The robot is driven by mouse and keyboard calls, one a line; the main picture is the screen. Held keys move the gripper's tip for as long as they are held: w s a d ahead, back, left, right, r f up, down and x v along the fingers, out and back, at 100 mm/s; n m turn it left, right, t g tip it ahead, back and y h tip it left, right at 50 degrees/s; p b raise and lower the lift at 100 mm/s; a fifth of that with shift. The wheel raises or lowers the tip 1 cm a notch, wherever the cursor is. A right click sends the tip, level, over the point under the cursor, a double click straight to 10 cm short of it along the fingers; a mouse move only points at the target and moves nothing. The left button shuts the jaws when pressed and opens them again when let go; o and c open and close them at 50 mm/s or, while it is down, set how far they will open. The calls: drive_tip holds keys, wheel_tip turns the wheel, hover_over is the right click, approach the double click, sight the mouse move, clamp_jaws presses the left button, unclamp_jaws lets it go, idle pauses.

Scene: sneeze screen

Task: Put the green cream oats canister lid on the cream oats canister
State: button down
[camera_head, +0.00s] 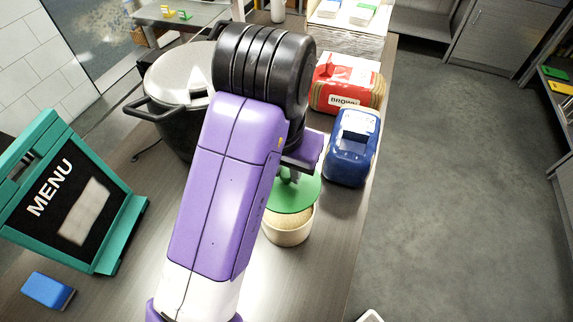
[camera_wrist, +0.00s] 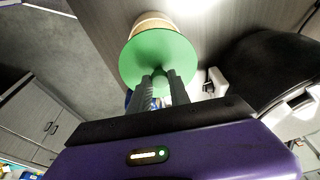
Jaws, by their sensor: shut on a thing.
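The green lid (camera_head: 294,192) is a flat disc held level by my gripper, over the cream oats canister (camera_head: 289,231). The canister is a round cream tub filled with tan oats, and part of its open top shows in front of the lid. My gripper (camera_wrist: 161,82) is shut on the knob in the middle of the lid (camera_wrist: 150,58). In the wrist view the canister (camera_wrist: 152,22) shows only at the lid's far edge. The lid is shifted from the canister's centre and looks a little above the rim; I cannot tell whether they touch.
A black pot with a steel lid (camera_head: 180,76) is at the back left. A green-framed menu board (camera_head: 78,200) and a blue block (camera_head: 47,290) are at left. The counter's right edge is near.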

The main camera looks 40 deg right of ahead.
sight(286, 185)
drive_tip(key=shift+s+a+b+x, duration=0.15)
drive_tip(key=shift+a+b+x, duration=0.05)
drive_tip(key=shift+b+x, duration=0.7)
drive_tip(key=shift+s+a+b+x, duration=0.2)
drive_tip(key=shift+b+x, duration=0.55)
drive_tip(key=shift+x, duration=0.35)
drive_tip(key=shift+s+a+b+x, duration=0.1)
drive_tip(key=shift+a+b+x, duration=0.05)
drive_tip(key=shift+b+x, duration=0.75)
drive_tip(key=shift+a+b+x, duration=0.15)
drive_tip(key=shift+b+x, duration=0.15)
drive_tip(key=shift+x, duration=0.35)
drive_tip(key=shift+a+b+x, duration=0.1)
drive_tip(key=shift+b+x, duration=0.2)
drive_tip(key=shift+x, duration=0.4)
drive_tip(key=shift+s, duration=0.15)
drive_tip(key=c, duration=1.1)
unclamp_jaws()
drive_tip(key=shift+c, duration=0.2)
drive_tip(key=shift+p+v, duration=3.1)
drive_tip(key=shift+v, duration=0.4)
